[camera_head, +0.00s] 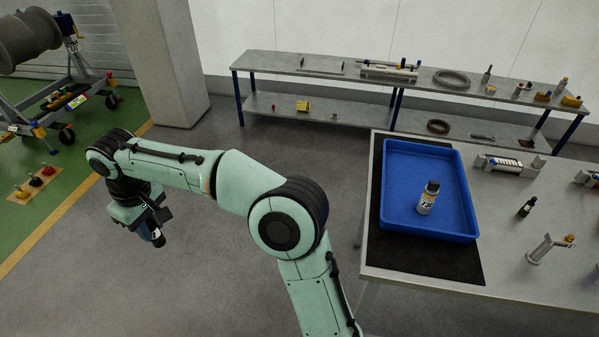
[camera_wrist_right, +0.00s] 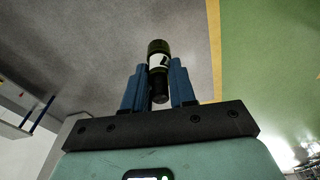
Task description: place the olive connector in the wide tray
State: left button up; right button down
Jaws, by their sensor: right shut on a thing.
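My right gripper (camera_head: 148,222) is held out over the floor at the left of the head view, well away from the table. It is shut on the olive connector (camera_head: 158,239), a dark cylinder with a white label. In the right wrist view the olive connector (camera_wrist_right: 158,54) stands between the blue fingers of the gripper (camera_wrist_right: 160,84). The wide tray (camera_head: 393,222) is blue and lies on a black mat on the table at the right. My left gripper is not in view.
The grey table (camera_head: 500,268) also bears a small dark bottle (camera_head: 527,207), a metal bracket (camera_head: 548,248) and a rack (camera_head: 508,165). A long shelf bench (camera_head: 330,72) with parts stands behind. A pillar (camera_head: 170,70) and wheeled stand (camera_head: 60,95) are at left. The tray's left part is free.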

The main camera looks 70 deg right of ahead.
aim_at(422, 189)
jog(key=i+z, duration=0.7)
jog(key=i+j+z, duration=0.1)
jog(key=i+z, duration=0.15)
jog(key=z, duration=0.15)
jog(key=i+l+z, duration=0.15)
jog(key=i+z, duration=0.45)
jog(key=z, duration=0.15)
jog(key=i+z, duration=0.6)
jog(key=z, duration=0.15)
jog(key=i+z, duration=0.55)
jog(key=z, duration=0.2)
jog(key=i+l+z, duration=0.1)
jog(key=i+z, duration=0.55)
jog(key=z, duration=0.15)
jog(key=i+j+z, duration=0.1)
jog(key=i+z, duration=0.3)
jog(key=k, duration=0.1)
